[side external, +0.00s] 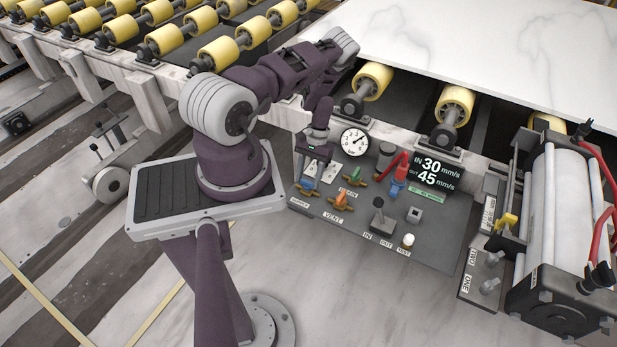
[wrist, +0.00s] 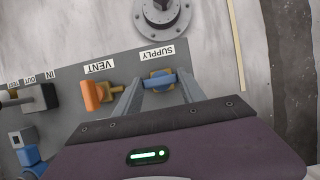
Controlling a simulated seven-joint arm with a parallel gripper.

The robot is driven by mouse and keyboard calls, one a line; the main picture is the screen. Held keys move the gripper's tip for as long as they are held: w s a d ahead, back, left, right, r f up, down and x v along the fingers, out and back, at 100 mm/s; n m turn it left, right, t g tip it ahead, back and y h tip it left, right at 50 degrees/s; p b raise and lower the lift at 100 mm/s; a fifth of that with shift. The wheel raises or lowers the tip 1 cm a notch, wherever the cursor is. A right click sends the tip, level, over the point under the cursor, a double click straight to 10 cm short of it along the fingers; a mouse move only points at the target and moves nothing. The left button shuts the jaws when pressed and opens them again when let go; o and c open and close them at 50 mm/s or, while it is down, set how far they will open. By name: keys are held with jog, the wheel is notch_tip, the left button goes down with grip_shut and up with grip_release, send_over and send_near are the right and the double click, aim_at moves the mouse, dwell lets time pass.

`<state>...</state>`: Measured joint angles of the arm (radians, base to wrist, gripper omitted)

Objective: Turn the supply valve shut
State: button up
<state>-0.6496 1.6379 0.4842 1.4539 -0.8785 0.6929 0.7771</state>
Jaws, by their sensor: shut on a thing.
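The supply valve's blue handle (wrist: 160,81) sits on a brass-coloured body beside the SUPPLY label (wrist: 157,52) in the wrist view. The handle lies crosswise between my two fingers, roughly parallel to the label. My gripper (wrist: 158,92) is shut on this handle, one finger at each end of it. In the side external view my gripper (side external: 309,177) points down at the panel's left end, over the blue supply handle (side external: 306,184), which it partly hides.
The orange vent handle (wrist: 93,96) stands close beside one finger. The panel (side external: 345,224) also carries a green-handled valve (side external: 355,174), a joystick (side external: 379,218), a gauge (side external: 355,142) and a speed display (side external: 436,175). Yellow rollers (side external: 453,106) and a white slab (side external: 490,50) lie behind.

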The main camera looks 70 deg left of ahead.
jog(key=n+t+h, duration=0.1)
jog(key=n, duration=0.3)
jog(key=shift+a, duration=0.1)
jog(key=n+t, duration=0.1)
jog(key=n, duration=0.1)
jog(key=n+t, duration=0.1)
jog(key=n, duration=0.1)
jog(key=shift+s+n, duration=0.2)
jog(key=shift+n, duration=0.1)
jog(key=n+t, duration=0.1)
jog(key=n, duration=0.3)
jog(key=shift+s+n+t, duration=0.1)
jog(key=shift+n+t, duration=0.2)
jog(key=shift+t, duration=0.1)
jog(key=shift+s+n+t+y, duration=0.1)
jog(key=shift+n+t+y, duration=0.45)
jog(key=shift+n, duration=1.65)
jog(key=shift+t, duration=0.25)
jog(key=o, duration=1.4)
jog(key=shift+c, duration=0.2)
